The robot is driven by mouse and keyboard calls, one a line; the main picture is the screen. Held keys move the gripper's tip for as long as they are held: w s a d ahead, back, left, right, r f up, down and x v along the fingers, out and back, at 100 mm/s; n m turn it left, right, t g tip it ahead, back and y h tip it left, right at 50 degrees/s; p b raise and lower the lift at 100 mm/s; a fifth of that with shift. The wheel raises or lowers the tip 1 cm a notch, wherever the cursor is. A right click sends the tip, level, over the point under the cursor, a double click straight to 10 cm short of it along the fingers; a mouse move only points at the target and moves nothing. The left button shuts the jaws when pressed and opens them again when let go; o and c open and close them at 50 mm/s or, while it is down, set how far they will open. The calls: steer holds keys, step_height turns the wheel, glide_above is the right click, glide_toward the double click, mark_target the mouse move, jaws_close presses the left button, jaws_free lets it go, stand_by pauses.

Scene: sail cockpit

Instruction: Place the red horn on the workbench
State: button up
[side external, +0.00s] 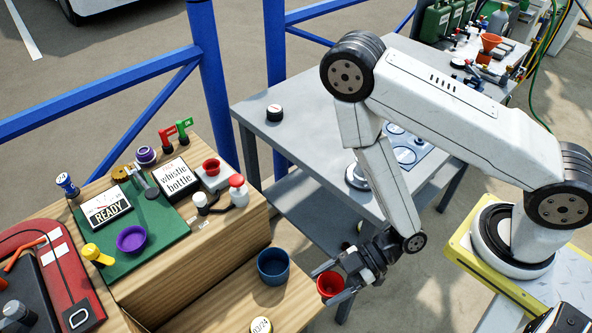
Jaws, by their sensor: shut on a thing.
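My gripper (335,284) is at the lower middle of the side external view, with its two fingers on either side of a red, cup-shaped horn (330,285). The horn's open mouth faces up, and the fingers hide part of its sides. It is held by the right edge of the lower wooden step; I cannot tell its exact height. The grey metal workbench (262,150) stands behind my gripper, with a black-and-white knob-like piece (274,113) on its left part. My arm hides part of its top.
A wooden console (165,268) at left carries a green mat (160,222), a purple bowl (131,239), signs, and another red cup-shaped piece (211,167) on a white box. A dark blue cup (273,266) stands left of my gripper. Blue railings (211,70) rise behind. The bench's left top is mostly clear.

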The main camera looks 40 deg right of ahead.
steer(key=w+d+r+m+t+h, duration=0.2)
steer(key=w+d+r+m+t, duration=0.15)
steer(key=w, duration=0.45)
steer(key=w+d+r+m+t+h, duration=0.2)
steer(key=w+d+r+m+h, duration=0.1)
steer(key=w+d, duration=0.3)
steer(key=w+d+r+m+t+h, duration=0.2)
steer(key=w+d+r+m+t, duration=0.1)
steer(key=w, duration=0.6)
steer(key=w+d+r+m+h, duration=0.45)
steer(key=d+r, duration=0.25)
steer(key=d, duration=0.3)
steer(key=s+d+r, duration=0.2)
steer(key=s+d, duration=0.1)
steer(key=d, duration=0.7)
steer(key=shift+s+d+r+n, duration=0.35)
steer(key=shift+s+r+n, duration=0.05)
steer(key=shift+t, duration=0.25)
steer(key=w+d+f, duration=0.3)
steer(key=w+f, duration=0.6)
steer(key=w, duration=0.4)
steer(key=shift+f, duration=0.15)
